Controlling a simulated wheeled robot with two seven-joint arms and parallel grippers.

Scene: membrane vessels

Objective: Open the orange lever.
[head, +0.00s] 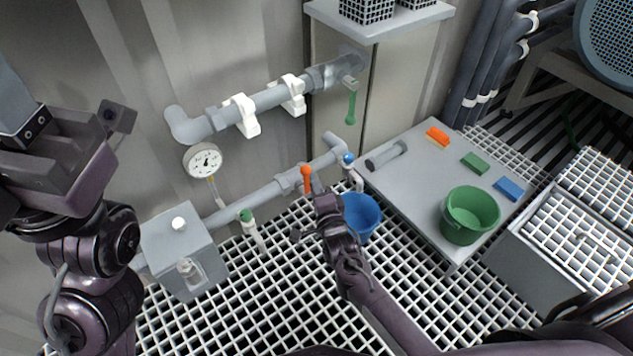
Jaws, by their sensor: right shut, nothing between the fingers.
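My right gripper (320,192) is shut and empty, just below and to the right of the lever. I cannot tell whether its tip touches the lever. My left arm fills the left edge, and its gripper fingers are not clearly in view.
A blue bucket (362,222) stands beside my right wrist. A grey table (400,195) at the right holds a green bucket (470,212) and orange, green and blue blocks. A pressure gauge (202,160) and a grey box (180,240) are at the left. A green handle (351,106) hangs from the upper pipe.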

